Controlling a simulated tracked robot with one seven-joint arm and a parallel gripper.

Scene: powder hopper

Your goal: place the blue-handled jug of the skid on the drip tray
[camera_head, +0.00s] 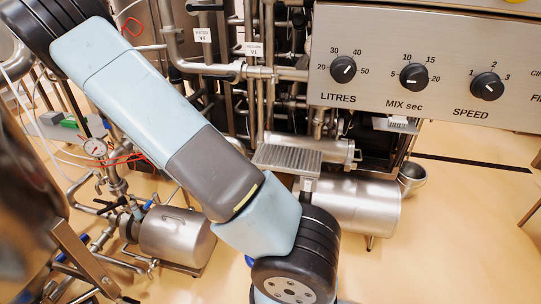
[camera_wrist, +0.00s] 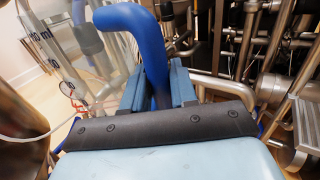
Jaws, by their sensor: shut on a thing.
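The jug's blue handle (camera_wrist: 150,45) rises between the two fingers of my gripper (camera_wrist: 159,88) in the wrist view. My gripper is shut on this handle. The clear jug body (camera_wrist: 75,45), with dark printed marks, shows to the left of the handle and runs past the top edge. Its base is hidden. A slatted metal tray, seemingly the drip tray (camera_head: 288,160), sits at the middle of the head view among the pipework, and its top looks bare. In the head view my arm hides the gripper and most of the jug.
A control panel (camera_head: 430,62) with three black knobs overhangs the upper right. Steel pipes (camera_head: 240,71) crowd the area behind the tray. A steel cylinder (camera_head: 352,205) lies below it, and another tank (camera_head: 175,237) stands at lower left. Open floor (camera_head: 460,220) shows at right.

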